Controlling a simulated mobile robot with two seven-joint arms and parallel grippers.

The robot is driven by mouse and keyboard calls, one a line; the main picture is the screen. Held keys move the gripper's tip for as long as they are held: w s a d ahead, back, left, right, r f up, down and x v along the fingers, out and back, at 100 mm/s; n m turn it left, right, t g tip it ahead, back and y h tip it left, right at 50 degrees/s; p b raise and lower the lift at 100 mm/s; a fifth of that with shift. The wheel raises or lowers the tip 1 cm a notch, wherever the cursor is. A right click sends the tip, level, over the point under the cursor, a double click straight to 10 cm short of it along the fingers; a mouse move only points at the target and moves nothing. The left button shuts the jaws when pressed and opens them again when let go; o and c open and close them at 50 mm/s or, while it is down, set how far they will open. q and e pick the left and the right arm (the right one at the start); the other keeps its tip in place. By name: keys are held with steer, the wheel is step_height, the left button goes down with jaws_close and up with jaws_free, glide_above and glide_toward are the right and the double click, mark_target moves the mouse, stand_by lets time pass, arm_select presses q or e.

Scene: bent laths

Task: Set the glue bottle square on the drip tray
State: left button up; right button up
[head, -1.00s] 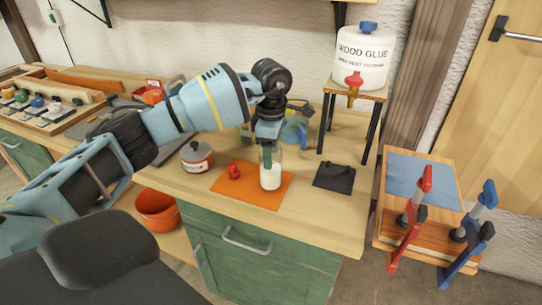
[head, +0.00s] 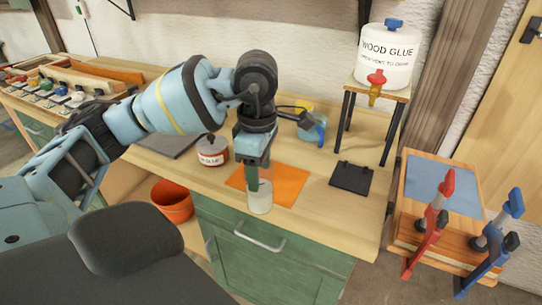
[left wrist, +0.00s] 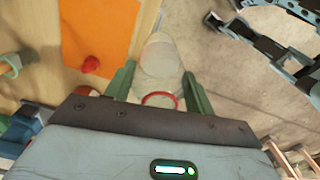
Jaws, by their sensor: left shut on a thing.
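My left gripper (head: 258,172) is shut on the glue bottle (head: 260,197), a small clear bottle with white contents. It holds the bottle roughly upright, at the bench's front edge in the head view. In the left wrist view the bottle (left wrist: 160,58) sits between the green fingers (left wrist: 157,88), with floor beyond it and the orange mat to its left. A red ring shows at its near end. I take the flat black plate (head: 351,177) with a raised ridge, right of the orange mat, as the drip tray; it is empty. My right gripper is not visible.
The orange mat (head: 288,185) lies on the bench; a red cap (left wrist: 91,64) is on it. A labelled tin (head: 212,150) stands behind left. The wood glue dispenser (head: 387,58) stands on a tall stand behind the tray. Clamps (head: 432,222) are at the right. Bench between mat and tray is clear.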

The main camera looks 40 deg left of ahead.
arm_select(q)
steer(key=shift+s+d+r, duration=0.1)
steer(key=shift+s+d, duration=0.1)
steer(key=shift+s, duration=0.85)
